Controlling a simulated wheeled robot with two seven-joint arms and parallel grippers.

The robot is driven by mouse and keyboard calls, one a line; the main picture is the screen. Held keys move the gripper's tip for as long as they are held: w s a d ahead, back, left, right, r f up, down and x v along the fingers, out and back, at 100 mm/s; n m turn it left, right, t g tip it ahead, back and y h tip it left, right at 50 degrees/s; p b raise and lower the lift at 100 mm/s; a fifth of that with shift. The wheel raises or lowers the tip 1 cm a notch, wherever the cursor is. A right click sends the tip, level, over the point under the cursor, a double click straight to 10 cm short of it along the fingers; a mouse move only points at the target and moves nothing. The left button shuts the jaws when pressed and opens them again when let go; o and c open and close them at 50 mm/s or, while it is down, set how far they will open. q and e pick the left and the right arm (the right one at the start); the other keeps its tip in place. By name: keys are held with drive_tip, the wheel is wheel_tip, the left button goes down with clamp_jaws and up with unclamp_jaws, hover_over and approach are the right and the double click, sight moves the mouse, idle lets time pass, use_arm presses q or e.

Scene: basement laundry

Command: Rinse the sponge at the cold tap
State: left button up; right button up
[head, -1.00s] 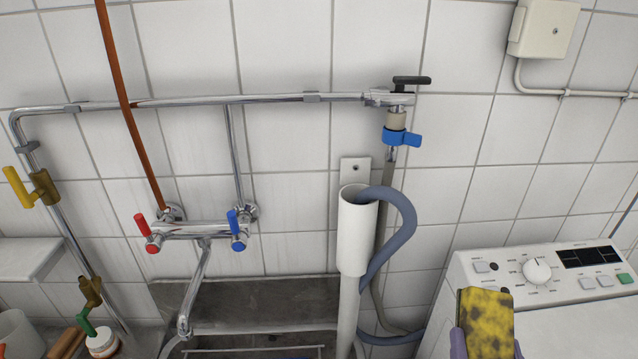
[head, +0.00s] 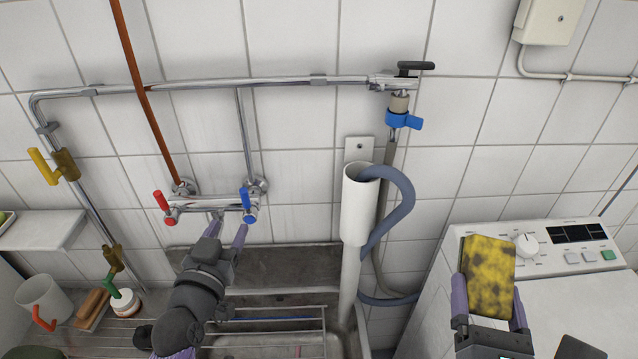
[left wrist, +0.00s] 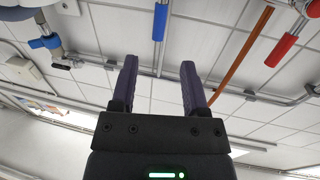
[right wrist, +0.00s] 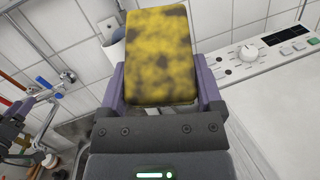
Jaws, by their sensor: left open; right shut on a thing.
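The sponge (head: 488,272) is yellow with dark stains. My right gripper (head: 490,308) is shut on it and holds it upright in front of the washing machine; it also fills the middle of the right wrist view (right wrist: 160,55). The mixer tap on the wall has a blue-handled cold tap (head: 247,205) and a red-handled tap (head: 165,207). My left gripper (head: 227,236) is open just below and in front of the mixer, near the blue handle. In the left wrist view the blue handle (left wrist: 160,22) lies beyond the open, empty fingers (left wrist: 157,85).
The metal sink (head: 280,305) with a wire rack is below. A white standpipe (head: 358,215) with a grey hose stands between sink and washing machine (head: 540,300). A mug (head: 42,298), brush (head: 92,308) and jar (head: 124,303) sit at left. A blue valve (head: 403,121) is higher up.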

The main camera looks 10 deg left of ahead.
sight(244, 200)
use_arm(q)
drive_tip(key=w, duration=0.3)
drive_tip(key=w+b, duration=0.1)
drive_tip(key=w, duration=0.3)
drive_tip(key=w+b, duration=0.1)
drive_tip(key=w, duration=0.3)
drive_tip(key=shift+a, duration=0.3)
use_arm(e)
wheel_tip(244, 200, down, 3)
drive_tip(key=shift+w+r, duration=0.1)
drive_tip(key=shift+r, duration=0.1)
use_arm(q)
drive_tip(key=shift+f, duration=0.1)
clamp_jaws()
use_arm(e)
drive_tip(key=shift+r, duration=0.1)
